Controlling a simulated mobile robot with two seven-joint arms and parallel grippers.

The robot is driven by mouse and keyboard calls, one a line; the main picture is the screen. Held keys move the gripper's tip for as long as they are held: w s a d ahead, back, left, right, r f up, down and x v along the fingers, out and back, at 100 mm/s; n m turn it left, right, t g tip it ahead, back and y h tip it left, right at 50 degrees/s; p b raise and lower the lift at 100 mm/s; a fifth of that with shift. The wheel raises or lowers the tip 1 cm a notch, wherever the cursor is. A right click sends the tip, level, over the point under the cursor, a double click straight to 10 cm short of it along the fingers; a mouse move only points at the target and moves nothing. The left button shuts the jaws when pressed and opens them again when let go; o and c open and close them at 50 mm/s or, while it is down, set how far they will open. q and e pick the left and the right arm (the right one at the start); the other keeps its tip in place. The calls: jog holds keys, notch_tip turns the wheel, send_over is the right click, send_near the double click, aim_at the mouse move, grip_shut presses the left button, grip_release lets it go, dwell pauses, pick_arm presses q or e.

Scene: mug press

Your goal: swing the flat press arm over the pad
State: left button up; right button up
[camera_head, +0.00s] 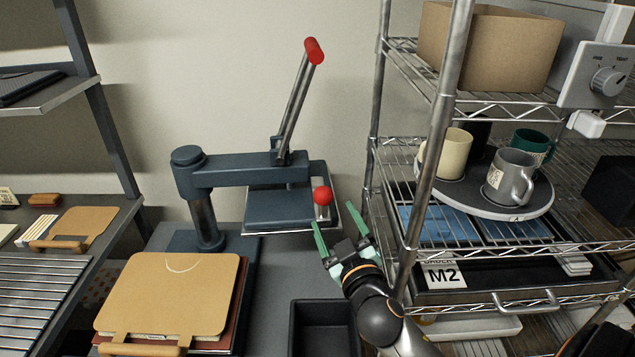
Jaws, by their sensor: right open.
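The flat press has a dark blue swing arm (247,170) on a post (204,215) at its left. The arm points right, and its flat head (281,207) hangs at the right end, beside the pad area. A raised lever with a red grip (314,51) stands on the arm, and a red ball knob (322,196) sits at the head's right front corner. The press base below is largely covered by a tan board (172,293). My right gripper (341,238) is open and empty, with green fingertips just below and right of the knob. My left gripper is not in view.
A wire rack (440,170) stands close on the right, holding a round tray (510,209) with several mugs and a cardboard box (490,47). A black bin (322,325) lies in front of the press. Shelves with a wire grid (38,290) stand at left.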

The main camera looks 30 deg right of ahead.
aim_at(322, 192)
jog(key=p+x, duration=0.1)
jog(key=x, duration=0.9)
jog(key=shift+p, duration=0.3)
jog(key=shift+x, duration=0.75)
jog(key=shift+f, duration=0.1)
grip_shut()
